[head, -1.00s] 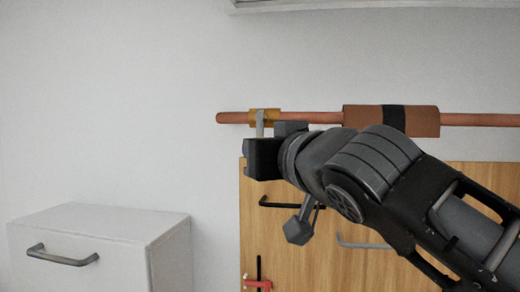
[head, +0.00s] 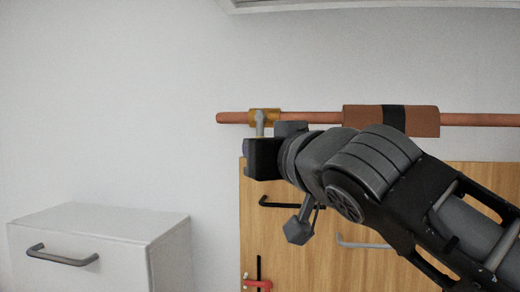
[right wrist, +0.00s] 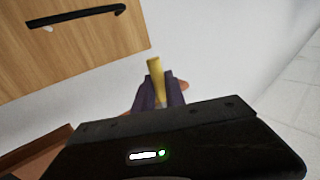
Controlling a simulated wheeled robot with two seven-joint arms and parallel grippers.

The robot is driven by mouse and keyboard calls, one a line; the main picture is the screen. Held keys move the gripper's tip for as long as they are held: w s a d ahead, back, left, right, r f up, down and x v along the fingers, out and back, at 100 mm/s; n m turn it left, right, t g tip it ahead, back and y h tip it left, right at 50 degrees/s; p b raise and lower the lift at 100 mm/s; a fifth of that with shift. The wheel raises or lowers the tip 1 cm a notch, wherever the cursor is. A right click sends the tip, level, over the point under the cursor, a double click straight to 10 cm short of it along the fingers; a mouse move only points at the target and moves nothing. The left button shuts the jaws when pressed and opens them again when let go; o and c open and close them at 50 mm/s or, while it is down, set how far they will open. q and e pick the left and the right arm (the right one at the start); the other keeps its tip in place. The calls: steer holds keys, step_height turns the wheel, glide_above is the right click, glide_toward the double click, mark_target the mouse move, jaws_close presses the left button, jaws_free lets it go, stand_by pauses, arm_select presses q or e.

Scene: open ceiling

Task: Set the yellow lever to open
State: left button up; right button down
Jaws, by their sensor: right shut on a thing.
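The yellow lever (right wrist: 154,68) shows in the right wrist view between the two dark fingers of my right gripper (right wrist: 158,92). The gripper is shut on it, and the lever's end sticks out past the fingers. In the head view, a brass-yellow valve body (head: 271,115) sits near the left end of a copper pipe (head: 230,118), with a grey stem (head: 260,124) below it. My right gripper (head: 262,150) is just under this stem and hides the lever there. My left gripper is in neither view.
A wooden cabinet front (head: 370,268) with black and grey handles and a red lever (head: 258,284) lies below the pipe. A white drawer unit (head: 100,222) stands at the lower left. A brown block (head: 425,121) is on the pipe to the right. The wall at left is clear.

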stand_by(0.3)
steer(key=shift+d+r+n+p, duration=0.1)
steer(key=shift+d+n+p, duration=0.1)
steer(key=shift+n+p, duration=0.3)
steer(key=shift+s+d+r+n+g+h, duration=0.2)
steer(key=shift+d+n+g+h, duration=0.5)
steer(key=shift+n, duration=0.35)
steer(key=shift+s+d+r+n+g+h, duration=0.15)
steer(key=shift+d+n+g+h, duration=0.4)
steer(key=shift+n+g, duration=0.4)
steer(key=c, duration=1.4)
jaws_free()
